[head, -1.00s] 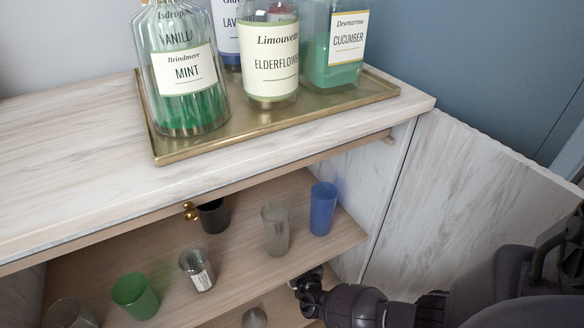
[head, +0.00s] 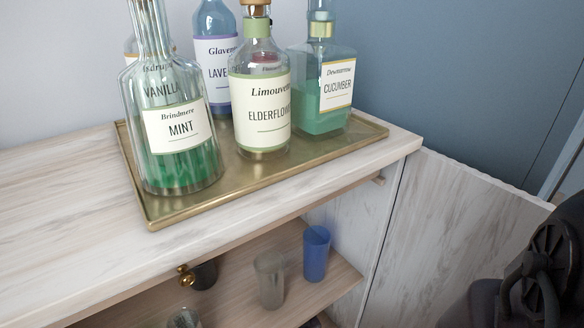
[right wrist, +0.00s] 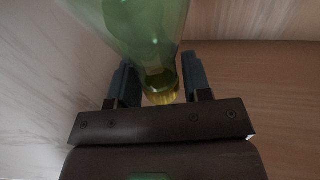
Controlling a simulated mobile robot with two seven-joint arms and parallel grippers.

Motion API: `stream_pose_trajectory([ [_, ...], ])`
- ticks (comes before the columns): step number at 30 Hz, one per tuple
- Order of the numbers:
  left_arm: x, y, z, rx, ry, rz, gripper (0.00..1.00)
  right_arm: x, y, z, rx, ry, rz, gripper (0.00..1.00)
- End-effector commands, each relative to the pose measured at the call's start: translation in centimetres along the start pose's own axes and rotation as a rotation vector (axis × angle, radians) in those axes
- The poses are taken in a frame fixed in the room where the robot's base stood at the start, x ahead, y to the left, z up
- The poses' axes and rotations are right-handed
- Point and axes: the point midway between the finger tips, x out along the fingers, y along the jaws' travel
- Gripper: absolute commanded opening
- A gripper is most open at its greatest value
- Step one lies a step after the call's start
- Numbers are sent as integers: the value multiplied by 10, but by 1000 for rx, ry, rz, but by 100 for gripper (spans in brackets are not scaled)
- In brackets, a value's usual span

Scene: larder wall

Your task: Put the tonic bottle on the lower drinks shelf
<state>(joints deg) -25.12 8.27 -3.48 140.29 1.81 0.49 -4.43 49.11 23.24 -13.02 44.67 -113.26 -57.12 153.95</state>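A green see-through bottle (right wrist: 140,20) with a yellowish cap or neck end (right wrist: 161,88) fills the upper middle of the right wrist view. No label shows on it, so I cannot read whether it is the tonic bottle. My right gripper (right wrist: 161,80) has one dark finger on each side of the narrow end, close against it, and appears shut on it. The bottle's wide part leans up and left, away from the palm. In the head view the right gripper is out of frame; only part of my right arm shows at the lower right. My left gripper is not in view.
Inside the cabinet, a shelf (head: 240,311) holds a blue cup (head: 316,254), a clear glass (head: 270,280) and a dark cup (head: 204,274). A brass tray (head: 240,178) on top carries several bottles, including mint (head: 178,165), elderflower (head: 262,140) and cucumber (head: 325,118). An open door panel (head: 450,225) stands right.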

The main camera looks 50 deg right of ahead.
Motion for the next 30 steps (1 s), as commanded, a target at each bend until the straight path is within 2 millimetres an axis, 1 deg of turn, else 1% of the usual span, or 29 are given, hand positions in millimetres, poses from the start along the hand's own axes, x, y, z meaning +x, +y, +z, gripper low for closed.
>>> stream_pose_trajectory([
  [1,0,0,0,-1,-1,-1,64,0,0,0,0,0,0,52],
  [3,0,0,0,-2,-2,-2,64,0,0,0,0,0,0,61],
  [13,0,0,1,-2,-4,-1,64,0,1,-1,0,0,0,61],
  [17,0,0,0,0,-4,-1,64,-16,1,-1,0,-1,0,61],
  [24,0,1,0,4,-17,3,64,-53,0,-1,1,-2,0,61],
  [27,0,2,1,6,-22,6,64,-64,0,-1,0,-1,-1,61],
  [30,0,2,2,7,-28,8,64,-72,0,-1,0,-1,0,61],
])
